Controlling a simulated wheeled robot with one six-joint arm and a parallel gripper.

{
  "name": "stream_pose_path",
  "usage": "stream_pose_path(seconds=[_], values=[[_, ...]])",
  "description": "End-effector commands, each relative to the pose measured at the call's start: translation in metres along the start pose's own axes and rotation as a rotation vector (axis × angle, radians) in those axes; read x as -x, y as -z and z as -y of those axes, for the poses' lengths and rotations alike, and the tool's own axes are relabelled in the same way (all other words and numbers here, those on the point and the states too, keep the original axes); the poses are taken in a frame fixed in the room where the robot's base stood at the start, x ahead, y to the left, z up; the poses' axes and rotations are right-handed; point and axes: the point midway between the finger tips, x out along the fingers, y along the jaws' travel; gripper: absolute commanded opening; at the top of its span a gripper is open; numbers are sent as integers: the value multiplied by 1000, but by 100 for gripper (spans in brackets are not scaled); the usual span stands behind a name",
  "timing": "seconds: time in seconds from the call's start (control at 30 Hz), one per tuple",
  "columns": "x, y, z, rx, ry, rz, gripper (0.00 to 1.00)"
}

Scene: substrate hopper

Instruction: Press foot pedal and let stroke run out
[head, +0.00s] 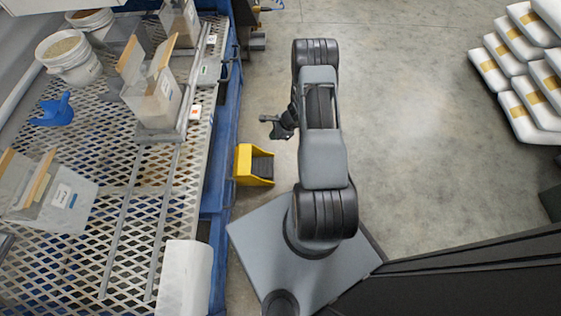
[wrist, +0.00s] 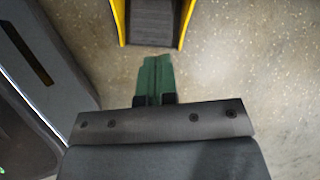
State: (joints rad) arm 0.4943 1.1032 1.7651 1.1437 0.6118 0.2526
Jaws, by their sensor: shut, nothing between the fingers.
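The foot pedal (head: 262,167) is a dark ribbed tread inside a yellow guard (head: 243,164). It sits on the floor beside the blue bench frame in the head view. In the wrist view the dark tread (wrist: 152,22) shows at the top between yellow side walls (wrist: 187,20). My gripper (wrist: 157,62) is shut and empty, its green fingers together and pointing towards the tread's open end. The fingertips appear short of the tread, with floor visible between.
A blue-framed bench with a metal mesh top (head: 110,215) stands at the left, holding white buckets (head: 72,60), clear bins (head: 155,95) and a blue scoop (head: 54,110). White sacks (head: 525,60) are stacked at the far right. Open concrete floor (head: 420,140) lies between.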

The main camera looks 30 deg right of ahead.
Motion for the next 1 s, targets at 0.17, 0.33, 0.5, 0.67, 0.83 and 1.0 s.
stream_pose_path(seconds=[0.17,0.33,0.5,0.67,0.83,1.0], values=[[-62,53,-25,-171,11,0,0],[-85,72,-36,-249,17,-1,0],[-102,78,-39,-269,19,-2,0],[-123,78,-39,-267,17,-3,0],[-144,78,-39,-266,17,-3,0],[-160,78,-38,-266,18,-3,0]])
